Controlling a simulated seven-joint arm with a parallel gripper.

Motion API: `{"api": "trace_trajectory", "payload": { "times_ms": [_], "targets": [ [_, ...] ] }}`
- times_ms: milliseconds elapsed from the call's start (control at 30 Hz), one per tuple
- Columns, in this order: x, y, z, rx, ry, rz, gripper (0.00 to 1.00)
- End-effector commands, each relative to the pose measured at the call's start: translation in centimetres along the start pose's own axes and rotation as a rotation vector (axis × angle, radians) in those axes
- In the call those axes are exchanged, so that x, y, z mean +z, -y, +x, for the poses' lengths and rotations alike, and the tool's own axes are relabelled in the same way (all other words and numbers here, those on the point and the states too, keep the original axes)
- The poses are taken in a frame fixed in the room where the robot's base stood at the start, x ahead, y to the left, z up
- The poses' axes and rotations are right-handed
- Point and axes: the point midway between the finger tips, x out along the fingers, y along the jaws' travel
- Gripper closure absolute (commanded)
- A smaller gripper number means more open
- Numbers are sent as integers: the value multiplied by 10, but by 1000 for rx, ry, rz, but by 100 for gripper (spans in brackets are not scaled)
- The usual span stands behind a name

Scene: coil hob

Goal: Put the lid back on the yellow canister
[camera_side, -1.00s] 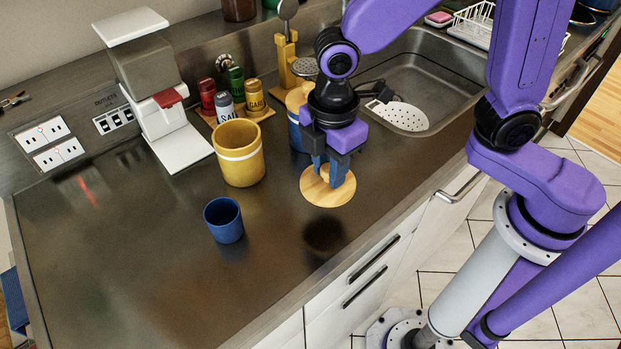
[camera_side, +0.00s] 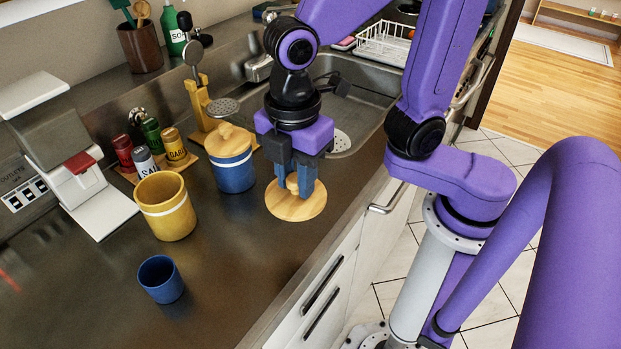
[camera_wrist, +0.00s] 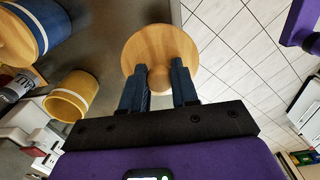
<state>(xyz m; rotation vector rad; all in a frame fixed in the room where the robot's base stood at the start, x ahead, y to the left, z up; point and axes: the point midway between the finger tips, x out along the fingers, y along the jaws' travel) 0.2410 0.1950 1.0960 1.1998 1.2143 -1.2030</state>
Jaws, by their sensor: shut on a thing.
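The yellow canister (camera_side: 167,215) stands upright and open on the counter, a white band round its upper part. It also shows at left in the wrist view (camera_wrist: 70,97). The round wooden lid (camera_side: 312,208) is held level to the right of the canister, apart from it. My gripper (camera_side: 293,185) is shut on the lid's knob from above. In the wrist view the knob (camera_wrist: 158,78) sits between my two fingers (camera_wrist: 158,88), and the lid's disc (camera_wrist: 160,45) spreads beyond them, overlapping the counter's edge.
A blue canister (camera_side: 236,177) with its wooden lid on stands between the yellow one and my gripper. A blue cup (camera_side: 161,279) stands in front. Spice jars (camera_side: 174,145), a white machine (camera_side: 95,200) and a scale-like stand (camera_side: 199,97) are behind.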

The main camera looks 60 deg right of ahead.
Motion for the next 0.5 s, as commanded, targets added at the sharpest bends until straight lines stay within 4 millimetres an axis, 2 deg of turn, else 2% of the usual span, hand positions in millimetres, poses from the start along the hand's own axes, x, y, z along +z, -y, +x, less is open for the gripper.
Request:
{"api": "trace_trajectory", "payload": {
  "times_ms": [200, 500],
  "targets": [
    [-38, -49, -20, -2, 1, -17, 100],
    [-75, -123, -36, -7, 3, -47, 100]
  ]
}}
